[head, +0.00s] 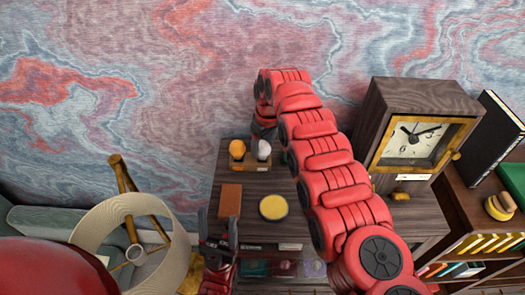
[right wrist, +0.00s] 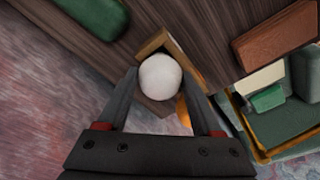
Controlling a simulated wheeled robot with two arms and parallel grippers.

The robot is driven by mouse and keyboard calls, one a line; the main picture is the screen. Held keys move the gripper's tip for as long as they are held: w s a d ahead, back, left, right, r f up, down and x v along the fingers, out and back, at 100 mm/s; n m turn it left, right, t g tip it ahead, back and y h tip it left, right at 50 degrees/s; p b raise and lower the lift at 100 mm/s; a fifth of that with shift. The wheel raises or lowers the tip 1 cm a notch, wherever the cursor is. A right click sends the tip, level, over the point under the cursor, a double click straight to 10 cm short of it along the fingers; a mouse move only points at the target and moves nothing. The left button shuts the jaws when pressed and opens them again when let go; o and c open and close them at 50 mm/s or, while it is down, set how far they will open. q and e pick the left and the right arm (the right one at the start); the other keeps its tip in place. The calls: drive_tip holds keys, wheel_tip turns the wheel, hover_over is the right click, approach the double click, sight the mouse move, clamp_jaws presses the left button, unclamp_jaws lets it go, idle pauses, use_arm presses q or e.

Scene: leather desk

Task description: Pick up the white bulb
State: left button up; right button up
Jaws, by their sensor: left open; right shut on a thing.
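The white bulb (head: 264,149) is at the wooden holder (head: 258,164) at the back of the dark desk, to the right of an orange bulb (head: 237,149). My right gripper (head: 264,136) reaches down from behind it. In the right wrist view the white bulb (right wrist: 160,77) sits between the two fingers, and the right gripper (right wrist: 160,82) is shut on it. The holder (right wrist: 155,43) shows just beyond it. I cannot tell whether the bulb still touches the holder. My left gripper (head: 219,235) is open and empty near the desk's front left.
A brown block (head: 230,200) and a round yellow-topped thing (head: 273,207) lie on the desk. A wooden clock (head: 415,140) stands at the right, beside my right arm. A beige lampshade (head: 95,228) is at the left. A green object (right wrist: 95,17) shows in the wrist view.

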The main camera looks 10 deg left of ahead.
drive_tip(key=c, duration=0.5)
drive_tip(key=shift+o, duration=0.2)
drive_tip(key=shift+r, duration=0.2)
